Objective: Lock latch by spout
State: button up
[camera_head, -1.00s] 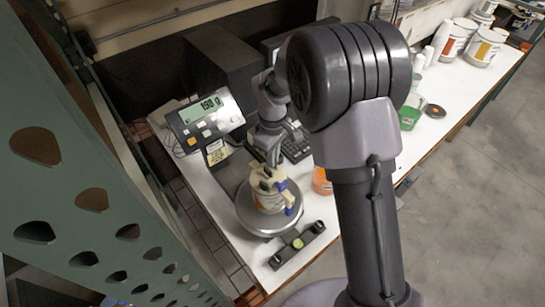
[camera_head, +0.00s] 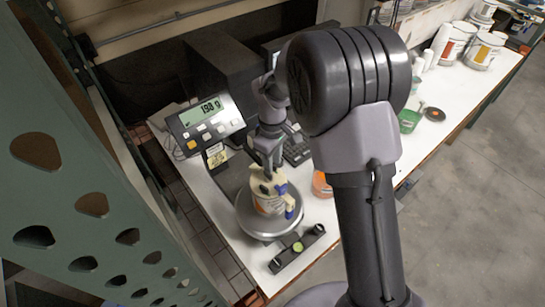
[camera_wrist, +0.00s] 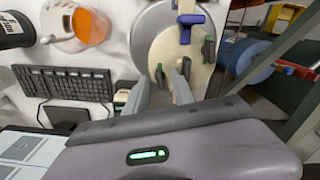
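A paint can (camera_head: 267,207) with a cream lid (camera_wrist: 184,62) stands on the round metal scale plate (camera_head: 245,221). In the wrist view, the lid carries a blue spout handle (camera_wrist: 191,20) and small dark green latches, one at the right side (camera_wrist: 208,48) and one between my fingertips (camera_wrist: 160,74). My gripper (camera_wrist: 161,82) is over the lid's near edge with its two grey fingers apart, one on each side of that latch. I cannot tell whether the fingers touch it. In the head view my gripper (camera_head: 265,170) is just above the lid.
The scale display (camera_head: 205,124) stands behind the can. An orange container (camera_head: 322,184) is right of it. A keyboard (camera_wrist: 77,84) lies nearby. A dark bar with a green spot (camera_head: 297,248) lies in front. Green rack uprights (camera_head: 70,170) fill the left.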

notch_tip(320, 180, up, 17)
jog(key=p, duration=0.1)
jog(key=shift+r+p, duration=0.2)
jog(key=shift+p, duration=0.15)
notch_tip(320, 180, down, 17)
jog(key=shift+f+p, duration=0.2)
jog(key=shift+p, duration=1.05)
grip_shut()
